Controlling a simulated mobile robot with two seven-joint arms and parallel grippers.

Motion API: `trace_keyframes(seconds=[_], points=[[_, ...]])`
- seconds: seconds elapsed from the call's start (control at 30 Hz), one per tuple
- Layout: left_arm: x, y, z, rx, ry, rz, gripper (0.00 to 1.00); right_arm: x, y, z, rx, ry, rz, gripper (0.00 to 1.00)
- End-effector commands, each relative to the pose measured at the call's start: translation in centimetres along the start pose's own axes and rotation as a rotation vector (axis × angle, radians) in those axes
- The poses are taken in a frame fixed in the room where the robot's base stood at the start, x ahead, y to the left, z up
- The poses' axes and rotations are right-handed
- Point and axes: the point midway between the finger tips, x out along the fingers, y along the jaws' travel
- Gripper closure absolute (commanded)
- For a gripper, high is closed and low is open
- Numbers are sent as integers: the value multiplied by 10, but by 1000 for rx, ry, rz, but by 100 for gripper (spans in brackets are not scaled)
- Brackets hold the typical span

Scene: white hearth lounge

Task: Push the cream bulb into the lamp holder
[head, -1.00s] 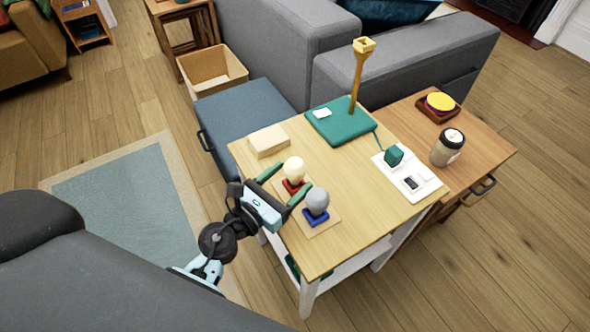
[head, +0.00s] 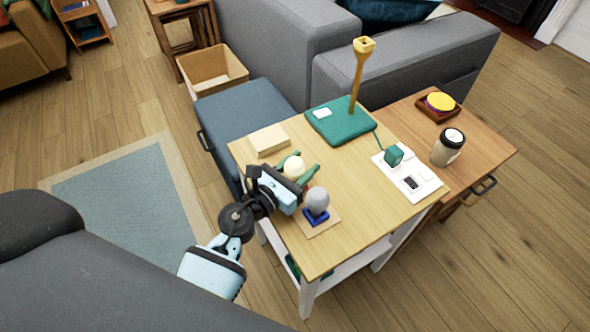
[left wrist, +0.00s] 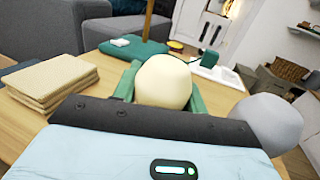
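The cream bulb (head: 294,168) stands upright near the front left of the light wood table; its red stand is now hidden by my gripper. My left gripper (head: 299,166) is open, with its green fingers on either side of the bulb. In the left wrist view the cream bulb (left wrist: 164,82) sits between the fingers and partly covers them; contact cannot be told. The lamp holder (head: 364,46) is the empty yellow top of a post on a green base (head: 325,122) at the table's back. My right gripper is not in view.
A grey bulb (head: 317,199) in a blue stand (head: 316,216) is close beside my gripper. A beige block stack (head: 269,140) lies at the table's left. A white socket panel (head: 420,185) with a green plug (head: 393,155) and a cup (head: 448,147) are to the right.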

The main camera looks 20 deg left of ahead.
Motion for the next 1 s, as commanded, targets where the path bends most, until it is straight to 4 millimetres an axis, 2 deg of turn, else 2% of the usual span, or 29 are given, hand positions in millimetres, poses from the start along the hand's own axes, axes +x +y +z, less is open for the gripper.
trace_keyframes(seconds=[0.03,0.13,0.17,0.57,0.87,0.9,1.0], points=[[0,0,0,0,0,0,66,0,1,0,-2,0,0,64],[0,0,0,0,0,0,79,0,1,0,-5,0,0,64],[0,0,0,0,0,0,80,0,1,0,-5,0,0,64],[0,0,8,2,-1,0,80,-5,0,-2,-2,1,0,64],[1,0,44,3,-6,0,80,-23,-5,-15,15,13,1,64],[-10,7,38,5,1,2,80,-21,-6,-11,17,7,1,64],[-30,17,37,4,3,0,80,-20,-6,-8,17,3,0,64]])
